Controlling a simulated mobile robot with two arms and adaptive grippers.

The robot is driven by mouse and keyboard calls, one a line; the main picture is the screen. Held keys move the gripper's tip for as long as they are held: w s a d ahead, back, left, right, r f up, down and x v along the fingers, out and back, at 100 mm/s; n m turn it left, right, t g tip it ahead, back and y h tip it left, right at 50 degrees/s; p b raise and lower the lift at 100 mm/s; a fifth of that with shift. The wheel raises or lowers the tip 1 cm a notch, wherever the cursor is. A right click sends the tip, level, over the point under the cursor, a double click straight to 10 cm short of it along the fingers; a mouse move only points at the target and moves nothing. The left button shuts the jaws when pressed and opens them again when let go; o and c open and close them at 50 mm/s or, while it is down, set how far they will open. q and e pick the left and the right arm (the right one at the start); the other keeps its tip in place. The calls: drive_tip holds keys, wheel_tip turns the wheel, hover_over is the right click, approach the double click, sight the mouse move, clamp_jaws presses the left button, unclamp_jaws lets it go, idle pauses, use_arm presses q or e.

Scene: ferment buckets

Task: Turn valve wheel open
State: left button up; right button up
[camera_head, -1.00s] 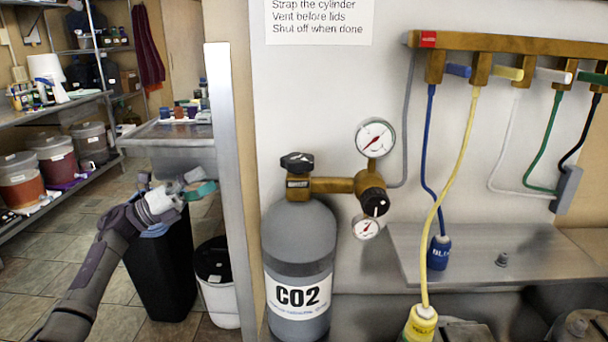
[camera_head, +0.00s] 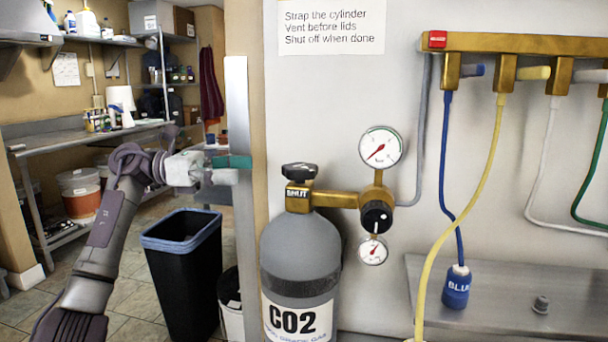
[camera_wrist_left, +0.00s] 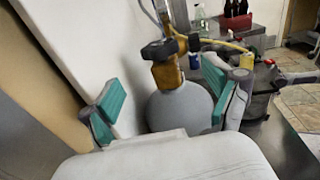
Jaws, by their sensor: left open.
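The black valve wheel (camera_head: 299,172) sits on top of the brass valve body (camera_head: 299,196) of the grey CO2 cylinder (camera_head: 300,250). It also shows in the left wrist view (camera_wrist_left: 160,50), ahead of the fingers. A brass regulator arm runs right from the valve to a black knob (camera_head: 377,216) and two dial gauges (camera_head: 380,147). My left gripper (camera_head: 238,168), with teal finger pads, is left of the wheel at about its height, apart from it. In the left wrist view its two fingers (camera_wrist_left: 165,107) are spread, with nothing between them.
A metal-edged wall end (camera_head: 240,190) stands just behind my left gripper. A brass manifold (camera_head: 520,43) with coloured hoses hangs on the wall at right. A steel shelf (camera_head: 500,290) is below it. A black bin (camera_head: 185,255) stands on the floor at left.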

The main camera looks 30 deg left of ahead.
sight(300, 166)
use_arm(q)
drive_tip(key=x, duration=1.1)
drive_tip(key=shift+d, duration=0.2)
drive_tip(key=c, duration=1.2)
